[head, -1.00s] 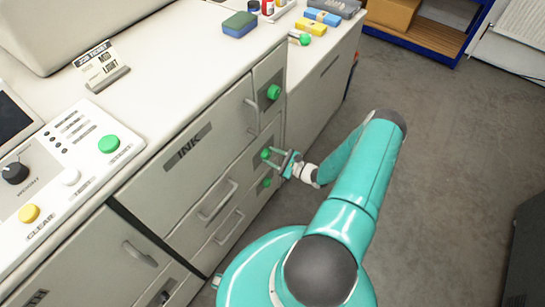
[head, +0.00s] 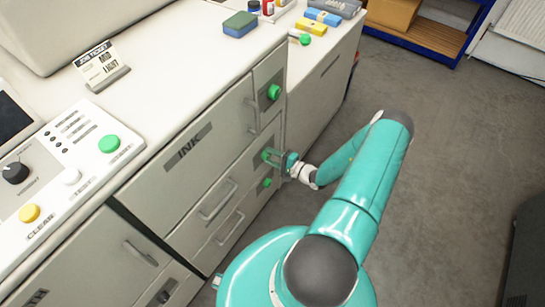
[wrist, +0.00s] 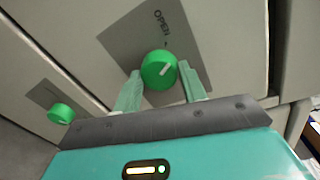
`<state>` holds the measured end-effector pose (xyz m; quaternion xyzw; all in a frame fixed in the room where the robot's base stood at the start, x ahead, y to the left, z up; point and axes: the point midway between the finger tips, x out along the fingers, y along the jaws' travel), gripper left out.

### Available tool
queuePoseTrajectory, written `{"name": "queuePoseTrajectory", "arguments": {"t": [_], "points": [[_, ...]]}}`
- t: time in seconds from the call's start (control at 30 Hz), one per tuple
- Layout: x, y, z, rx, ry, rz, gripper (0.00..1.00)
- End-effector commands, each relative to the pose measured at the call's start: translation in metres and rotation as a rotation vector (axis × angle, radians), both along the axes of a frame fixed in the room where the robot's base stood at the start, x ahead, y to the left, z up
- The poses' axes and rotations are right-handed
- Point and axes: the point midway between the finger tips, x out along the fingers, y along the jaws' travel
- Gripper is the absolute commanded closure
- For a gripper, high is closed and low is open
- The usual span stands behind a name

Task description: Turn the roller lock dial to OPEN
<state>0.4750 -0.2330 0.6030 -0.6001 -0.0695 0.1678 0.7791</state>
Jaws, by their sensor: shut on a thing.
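The green roller lock dial (wrist: 159,70) sits on a grey plate (wrist: 125,43) in the wrist view. The word OPEN is printed on the plate above it, with a small mark below the word. The dial's white pointer line slants to the upper right, off that mark. My gripper (wrist: 161,87) has one finger on each side of the dial and is shut on it. In the head view, my gripper (head: 275,158) is at the middle green dial (head: 266,154) on the cabinet front and partly hides it.
Another green knob is above (head: 273,91) and one is below (head: 267,183); the lower knob also shows in the wrist view (wrist: 61,113). Drawer handles (head: 218,200) stick out left of the dials. The floor (head: 450,150) to the right is clear.

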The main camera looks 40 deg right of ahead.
Motion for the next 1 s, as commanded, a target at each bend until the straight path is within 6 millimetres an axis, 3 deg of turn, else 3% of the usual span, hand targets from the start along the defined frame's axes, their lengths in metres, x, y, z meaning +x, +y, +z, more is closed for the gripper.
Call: {"name": "queuePoseTrajectory", "arguments": {"t": [0.43, 1.0], "points": [[-0.0008, 0.0002, -0.0008, -0.289, -0.098, -0.002, 0.81], [-0.0008, 0.0000, -0.0006, -0.359, -0.122, -0.002, 0.81]]}}
